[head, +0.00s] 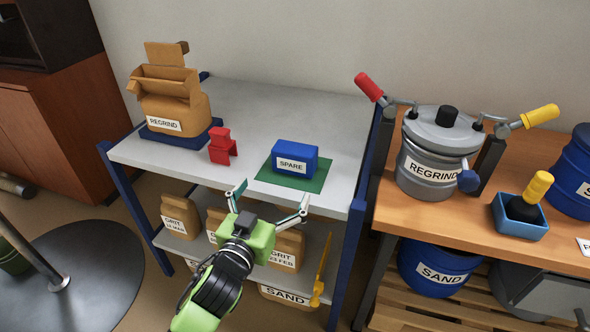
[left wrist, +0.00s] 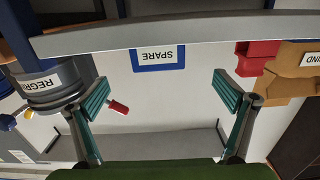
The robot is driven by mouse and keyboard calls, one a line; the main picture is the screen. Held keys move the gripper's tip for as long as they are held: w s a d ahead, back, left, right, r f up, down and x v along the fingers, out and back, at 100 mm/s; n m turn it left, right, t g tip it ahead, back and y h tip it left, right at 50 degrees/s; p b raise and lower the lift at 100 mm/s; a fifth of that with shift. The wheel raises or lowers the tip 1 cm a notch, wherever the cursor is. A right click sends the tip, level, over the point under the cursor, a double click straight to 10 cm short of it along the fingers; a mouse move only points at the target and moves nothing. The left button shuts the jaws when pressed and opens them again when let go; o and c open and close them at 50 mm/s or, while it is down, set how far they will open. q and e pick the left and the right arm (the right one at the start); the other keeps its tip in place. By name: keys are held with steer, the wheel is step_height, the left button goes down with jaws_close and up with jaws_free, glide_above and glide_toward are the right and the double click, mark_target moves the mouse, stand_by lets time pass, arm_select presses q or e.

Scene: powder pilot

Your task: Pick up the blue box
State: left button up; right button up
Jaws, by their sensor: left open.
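The blue box (head: 295,158) with a white SPARE label stands on a green mat (head: 314,181) on the grey shelf top (head: 254,108). My left gripper (head: 266,203) is open and empty, in front of the shelf's front edge and apart from the box. In the left wrist view the blue box (left wrist: 158,58) appears upside down beyond the shelf edge, between the two spread fingers of the left gripper (left wrist: 163,92). The right gripper is not in view.
A red object (head: 222,147) and an open REGRIND bag (head: 172,100) on a dark blue base stand left of the box. Several bags (head: 181,216) fill the lower shelf. A wooden bench (head: 400,213) with a grey REGRIND pot (head: 437,155) stands to the right.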

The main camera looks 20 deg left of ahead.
mark_target(291, 160)
arm_select(q)
steer(key=w, duration=0.3)
steer(key=w+r, duration=0.1)
steer(key=w, duration=0.5)
steer(key=shift+d+r+b, duration=0.25)
steer(key=shift+b, duration=0.15)
steer(key=shift+w+d+f+b, duration=0.1)
steer(key=shift+w+d+b, duration=0.1)
steer(key=shift+w, duration=0.95)
steer(key=shift+w+d+f+b, duration=0.1)
steer(key=shift+w+b, duration=0.05)
steer(key=shift+w, duration=1)
steer(key=shift+r, duration=0.1)
steer(key=c, duration=1.3)
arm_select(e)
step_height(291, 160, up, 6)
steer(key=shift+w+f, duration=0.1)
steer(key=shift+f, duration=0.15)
